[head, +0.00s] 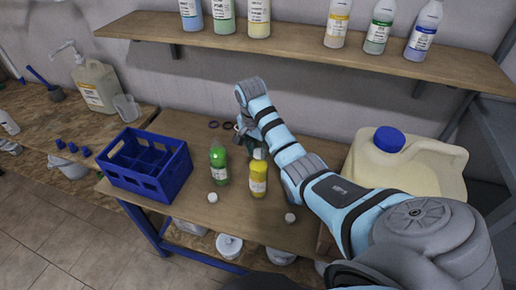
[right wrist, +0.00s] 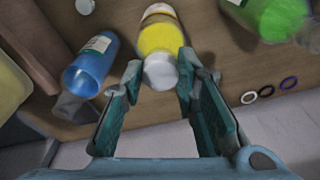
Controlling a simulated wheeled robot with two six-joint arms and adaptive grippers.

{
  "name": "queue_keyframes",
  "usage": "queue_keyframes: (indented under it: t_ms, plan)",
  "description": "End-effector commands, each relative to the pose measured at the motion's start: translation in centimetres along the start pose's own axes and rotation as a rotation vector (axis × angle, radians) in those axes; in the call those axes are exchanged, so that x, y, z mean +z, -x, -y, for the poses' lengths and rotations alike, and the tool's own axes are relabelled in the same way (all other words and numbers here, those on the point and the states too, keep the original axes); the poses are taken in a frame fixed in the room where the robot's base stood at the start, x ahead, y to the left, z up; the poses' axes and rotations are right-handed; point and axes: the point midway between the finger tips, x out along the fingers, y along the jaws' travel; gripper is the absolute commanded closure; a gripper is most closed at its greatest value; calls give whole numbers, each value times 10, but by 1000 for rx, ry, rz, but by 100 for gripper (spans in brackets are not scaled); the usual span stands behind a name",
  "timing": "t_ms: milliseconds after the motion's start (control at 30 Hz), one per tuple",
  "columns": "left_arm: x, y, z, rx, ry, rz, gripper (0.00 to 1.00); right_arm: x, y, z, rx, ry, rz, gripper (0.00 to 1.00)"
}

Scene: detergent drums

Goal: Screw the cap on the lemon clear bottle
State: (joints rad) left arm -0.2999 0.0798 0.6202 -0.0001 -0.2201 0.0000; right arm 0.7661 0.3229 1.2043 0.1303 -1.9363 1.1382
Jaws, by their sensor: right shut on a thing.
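The lemon clear bottle (head: 258,181) is yellow with a pale label and stands upright on the bench. It also shows in the right wrist view (right wrist: 158,36). A white cap (right wrist: 160,71) is at its mouth; I cannot tell how far it is threaded. My right gripper (right wrist: 163,75) is shut on this cap, one finger on each side. In the head view the right gripper (head: 246,138) is partly hidden by its own arm, just behind the bottle top. My left gripper is not in view.
A green bottle (head: 219,166) stands close left of the yellow one. White caps (head: 212,197) (head: 290,217) lie in front. A blue crate (head: 147,184) is at left, a large jug (head: 395,165) at right. A blue bottle (right wrist: 88,66) shows in the wrist view.

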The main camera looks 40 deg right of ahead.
Motion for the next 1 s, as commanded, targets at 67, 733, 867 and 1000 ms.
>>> queue_keyframes:
  t_ms: [67,733,867,1000]
  plan:
    - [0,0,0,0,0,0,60,1,-1,0,1,2,2,63]
    - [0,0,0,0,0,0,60,-1,2,-2,-56,451,0,60]
    - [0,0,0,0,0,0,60,-1,2,-2,-62,506,1,60]
    - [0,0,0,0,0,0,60,-1,2,-2,-64,516,1,60]
